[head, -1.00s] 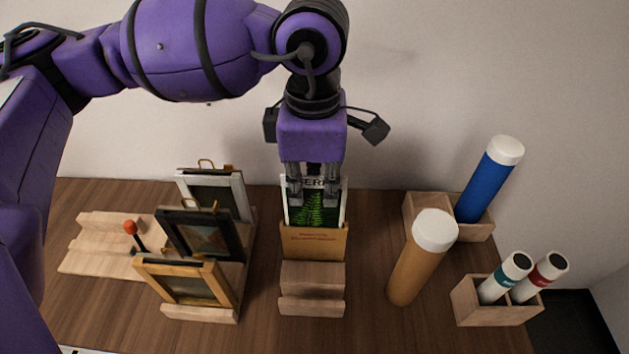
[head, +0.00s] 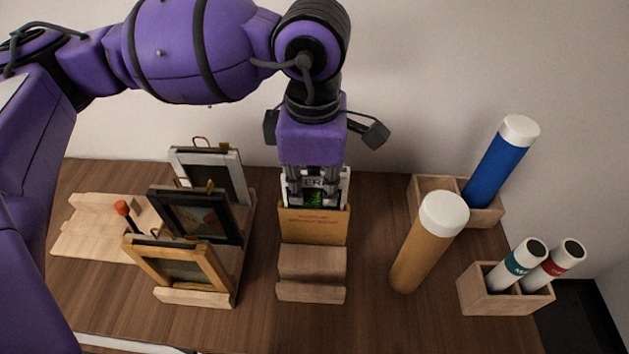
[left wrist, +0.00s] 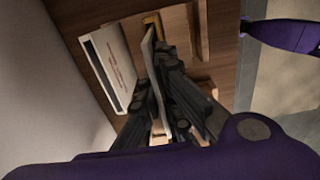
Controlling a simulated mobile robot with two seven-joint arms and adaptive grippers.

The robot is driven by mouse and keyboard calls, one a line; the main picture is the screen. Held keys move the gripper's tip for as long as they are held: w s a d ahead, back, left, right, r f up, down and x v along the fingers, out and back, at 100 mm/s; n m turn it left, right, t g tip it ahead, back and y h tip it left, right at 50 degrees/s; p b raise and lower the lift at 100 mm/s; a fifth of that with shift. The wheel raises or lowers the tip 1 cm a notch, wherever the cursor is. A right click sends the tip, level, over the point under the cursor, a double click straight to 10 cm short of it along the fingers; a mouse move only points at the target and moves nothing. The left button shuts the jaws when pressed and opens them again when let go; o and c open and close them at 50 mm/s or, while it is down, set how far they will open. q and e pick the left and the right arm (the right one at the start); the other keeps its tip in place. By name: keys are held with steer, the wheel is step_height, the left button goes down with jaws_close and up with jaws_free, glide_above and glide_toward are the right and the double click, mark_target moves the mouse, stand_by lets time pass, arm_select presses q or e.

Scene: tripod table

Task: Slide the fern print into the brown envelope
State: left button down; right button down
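The fern print (head: 315,199), a white-edged dark card with a green fern, stands upright with its lower part inside the brown envelope (head: 312,226). My left gripper (head: 312,198) points down and is shut on the print's upper part, close above the envelope's mouth. In the left wrist view, the print shows as a thin pale sheet (left wrist: 150,42) between the fingers (left wrist: 165,90). The fingers hide part of the print in the head view. My right gripper is out of view.
Framed pictures (head: 195,220) stand in a wooden rack to the left, near a red-knobbed tool (head: 122,208). A tan tube (head: 425,250) with a white cap stands to the right. Wooden boxes (head: 485,297) hold more tubes further right. The wall is close behind.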

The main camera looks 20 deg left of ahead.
mark_target(314, 205)
arm_select(q)
steer(key=shift+f+b, duration=0.75)
steer(key=shift+f, duration=0.65)
steer(key=shift+s+f, duration=0.4)
steer(key=shift+f, duration=0.1)
steer(key=shift+f+b, duration=0.15)
steer(key=shift+b, duration=0.2)
steer(key=shift+s, duration=0.1)
steer(key=c, duration=1.9)
jaws_free()
steer(key=shift+d+f, duration=0.1)
steer(key=shift+o, duration=0.2)
steer(key=shift+w+f, duration=0.1)
steer(key=shift+w, duration=0.4)
steer(key=shift+s+r, duration=0.15)
steer(key=shift+r, duration=0.1)
